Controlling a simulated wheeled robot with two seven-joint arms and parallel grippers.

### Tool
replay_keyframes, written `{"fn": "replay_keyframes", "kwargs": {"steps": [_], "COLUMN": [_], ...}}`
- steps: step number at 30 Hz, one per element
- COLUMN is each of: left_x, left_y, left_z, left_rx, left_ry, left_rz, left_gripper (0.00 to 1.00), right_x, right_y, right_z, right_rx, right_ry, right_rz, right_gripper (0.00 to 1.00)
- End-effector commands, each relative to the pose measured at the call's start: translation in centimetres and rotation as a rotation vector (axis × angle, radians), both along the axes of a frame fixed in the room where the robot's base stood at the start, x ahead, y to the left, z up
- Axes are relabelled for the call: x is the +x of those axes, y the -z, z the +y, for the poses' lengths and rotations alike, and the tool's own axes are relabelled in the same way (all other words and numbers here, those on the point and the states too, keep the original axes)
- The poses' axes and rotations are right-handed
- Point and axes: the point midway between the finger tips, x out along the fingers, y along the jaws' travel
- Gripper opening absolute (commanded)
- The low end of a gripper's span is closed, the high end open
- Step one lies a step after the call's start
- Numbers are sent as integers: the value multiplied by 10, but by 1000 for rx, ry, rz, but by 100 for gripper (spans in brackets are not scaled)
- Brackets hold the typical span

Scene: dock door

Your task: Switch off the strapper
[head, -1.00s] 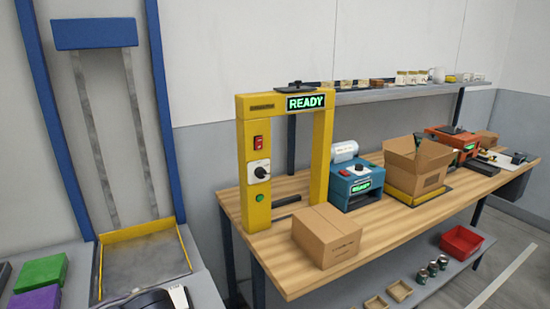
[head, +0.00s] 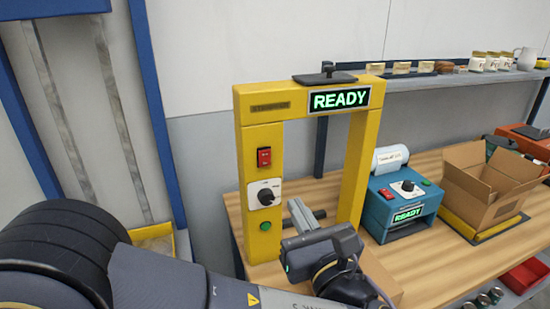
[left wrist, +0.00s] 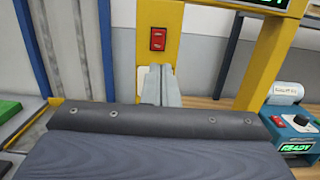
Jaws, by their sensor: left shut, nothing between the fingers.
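The strapper (head: 358,160) is a yellow arch on the wooden bench, with a lit green READY display (head: 339,98). Its left post carries a red rocker switch (head: 264,157), a black rotary knob (head: 266,197) on a white plate and a green button (head: 265,226). The red switch also shows in the left wrist view (left wrist: 158,39). My left gripper (head: 297,212) is shut and empty, pointing up just right of the knob in the head view. In the left wrist view its fingers (left wrist: 160,85) stand below the red switch and hide most of the knob plate. My right gripper is out of view.
A teal machine (head: 403,200) with its own READY display stands right of the strapper. An open carton (head: 490,185) sits farther right. My forearm covers the lower left, and my gripper mostly hides the closed box on the bench.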

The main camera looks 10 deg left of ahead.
Motion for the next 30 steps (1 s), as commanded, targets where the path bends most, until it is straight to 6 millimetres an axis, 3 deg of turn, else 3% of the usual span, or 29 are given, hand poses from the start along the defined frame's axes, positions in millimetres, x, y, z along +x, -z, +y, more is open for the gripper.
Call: {"fn": "replay_keyframes", "kwargs": {"steps": [10,24,30], "left_x": [13,91,111], "left_y": [-3,-15,-17], "left_z": [10,64,76], "left_rx": [-3,-3,-4], "left_ry": [-5,-6,-3], "left_rz": [2,3,2], "left_gripper": [0,0,0], "right_x": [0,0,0], "right_y": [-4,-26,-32], "right_z": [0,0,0], "right_rx": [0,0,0], "right_ry": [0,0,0], "right_rz": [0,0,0], "right_gripper": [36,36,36]}}
